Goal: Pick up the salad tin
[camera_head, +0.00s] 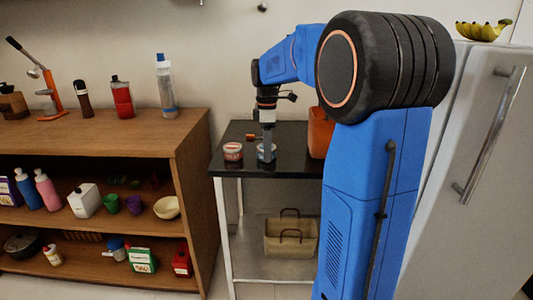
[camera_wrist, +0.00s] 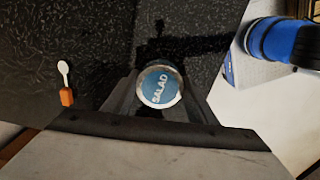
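The salad tin (camera_wrist: 160,85) is round with a blue lid marked SALAD and a metal rim. My gripper (camera_head: 267,143) points down at the tin from above. In the wrist view its two dark fingers lie on either side of the tin, close to its edge. I cannot tell whether they touch it.
A red-and-white tin (camera_head: 232,151) stands left of the salad tin on the black table (camera_head: 232,171). An orange container (camera_head: 319,133) stands to the right. An orange-handled spoon (camera_wrist: 66,85) lies nearby. A wooden shelf (camera_head: 185,155) is to the left, a fridge (camera_head: 490,200) to the right.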

